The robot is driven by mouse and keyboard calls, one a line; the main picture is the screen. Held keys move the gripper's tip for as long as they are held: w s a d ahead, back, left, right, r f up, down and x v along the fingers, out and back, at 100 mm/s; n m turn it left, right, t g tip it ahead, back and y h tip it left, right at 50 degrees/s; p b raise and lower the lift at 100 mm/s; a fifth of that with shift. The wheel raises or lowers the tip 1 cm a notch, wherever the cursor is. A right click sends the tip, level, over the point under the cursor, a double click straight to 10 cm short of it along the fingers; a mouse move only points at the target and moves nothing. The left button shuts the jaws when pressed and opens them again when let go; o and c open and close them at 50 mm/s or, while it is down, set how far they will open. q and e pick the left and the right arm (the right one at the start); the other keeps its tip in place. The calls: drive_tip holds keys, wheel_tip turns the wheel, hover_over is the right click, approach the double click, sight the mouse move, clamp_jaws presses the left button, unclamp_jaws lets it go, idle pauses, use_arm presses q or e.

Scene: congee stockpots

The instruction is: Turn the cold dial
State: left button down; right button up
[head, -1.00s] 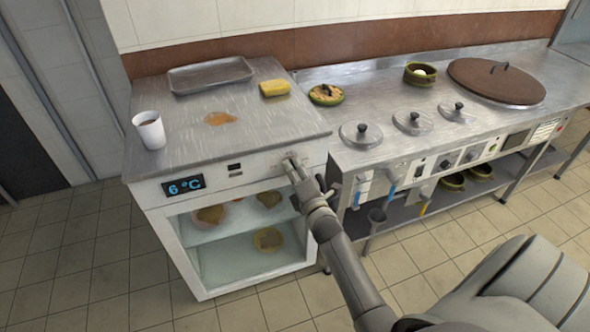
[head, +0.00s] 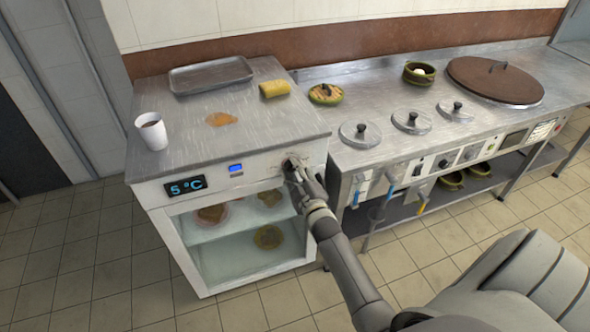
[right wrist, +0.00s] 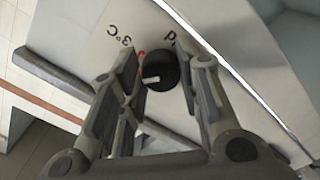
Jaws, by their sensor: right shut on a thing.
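The cold dial (right wrist: 160,74) is a round black knob with a white pointer mark on the front panel of the refrigerated cabinet (head: 255,163). In the right wrist view it sits between my two fingers, with a "3°C" label and a small red mark beside it. My right gripper (head: 291,166) is shut on the dial at the right end of the panel and mostly hides it in the head view. The cabinet's display (head: 186,187) reads 5 °C in blue. A small indicator (head: 236,168) on the panel is lit blue. My left gripper is not in view.
On the cabinet top stand a white cup (head: 151,131), a metal tray (head: 211,75) and a yellow sponge-like block (head: 274,89), near an orange spill (head: 221,119). The counter (head: 385,85) with lidded pots adjoins at the right. Tiled floor lies in front.

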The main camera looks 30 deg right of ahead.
drive_tip(key=m+p, duration=0.1)
drive_tip(key=m, duration=0.4)
drive_tip(key=shift+a+f+m, duration=0.1)
drive_tip(key=shift+m, duration=0.2)
drive_tip(key=shift+f+m+p, duration=0.1)
drive_tip(key=shift+m+p, duration=0.3)
drive_tip(key=shift+m, duration=1.9)
drive_tip(key=shift+a, duration=0.1)
drive_tip(key=o, duration=1)
drive_tip(key=v, duration=1.2)
